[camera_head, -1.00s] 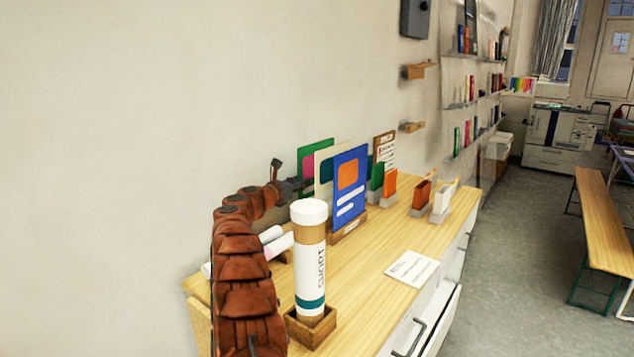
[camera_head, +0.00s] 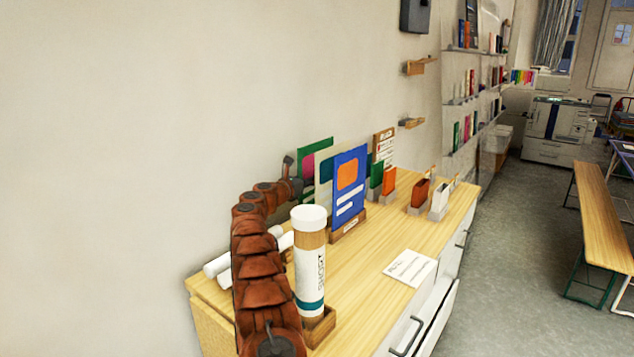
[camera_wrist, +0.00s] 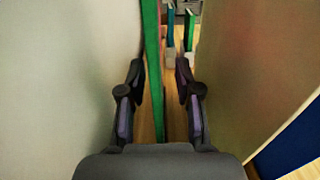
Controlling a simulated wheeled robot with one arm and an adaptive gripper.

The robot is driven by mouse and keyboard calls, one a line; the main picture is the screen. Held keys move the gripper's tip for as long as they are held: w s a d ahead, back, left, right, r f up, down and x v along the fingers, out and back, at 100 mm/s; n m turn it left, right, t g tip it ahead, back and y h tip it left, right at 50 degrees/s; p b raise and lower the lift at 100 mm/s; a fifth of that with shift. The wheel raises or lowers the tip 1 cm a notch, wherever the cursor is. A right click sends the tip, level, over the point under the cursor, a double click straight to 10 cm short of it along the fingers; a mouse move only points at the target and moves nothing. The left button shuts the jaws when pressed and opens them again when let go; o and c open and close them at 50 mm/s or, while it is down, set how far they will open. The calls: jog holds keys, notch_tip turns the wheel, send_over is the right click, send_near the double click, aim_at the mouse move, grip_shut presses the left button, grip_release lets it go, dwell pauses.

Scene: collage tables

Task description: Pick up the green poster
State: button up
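The green poster (camera_head: 309,150) with a pink patch stands upright at the back of the wooden cabinet top, partly hidden by a cream poster (camera_head: 321,190). In the wrist view the green poster (camera_wrist: 153,45) is seen edge-on as a thin green strip. My gripper (camera_wrist: 160,72) is open, with one finger on each side of that strip, and the strip lies nearer the left finger. I cannot tell whether either finger touches it. In the head view my gripper (camera_head: 292,182) is small and dark at the poster's left edge.
A blue poster (camera_head: 347,208) stands in front of the cream one. A white-and-wood tube (camera_head: 310,265) stands in a wooden holder close to my arm. White rolls (camera_head: 217,265) lie behind the arm. The wall (camera_wrist: 60,80) is close on the left; a white card (camera_head: 410,267) lies at the front.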

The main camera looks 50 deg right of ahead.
jog(key=shift+c, duration=0.4)
grip_shut()
jog(key=shift+r, duration=0.1)
